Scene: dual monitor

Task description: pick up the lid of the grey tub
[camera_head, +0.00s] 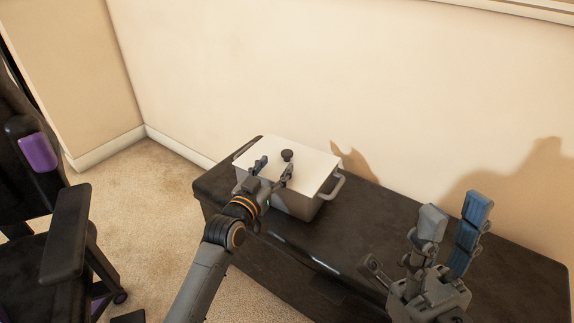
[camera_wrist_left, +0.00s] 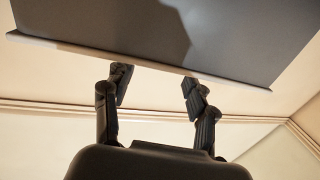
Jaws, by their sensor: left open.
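The grey tub (camera_head: 295,202) stands on the black bench against the wall. Its white lid (camera_head: 316,168) appears to lie on top, with a dark round knob (camera_head: 287,155) near the middle. My left gripper (camera_head: 273,169) is open and empty, over the near part of the lid and short of the knob. In the left wrist view its spread fingers (camera_wrist_left: 156,78) are in front of a large dark panel with a pale edge; I cannot tell which part of the tub or lid this is. My right gripper (camera_head: 453,220) is open and empty at the right, fingers upward.
The black bench (camera_head: 355,235) has a clear top between the tub and my right gripper. The tub's side handle (camera_head: 333,187) sticks out to the right. A black and purple chair (camera_head: 65,235) stands at the left on carpet. The wall is close behind.

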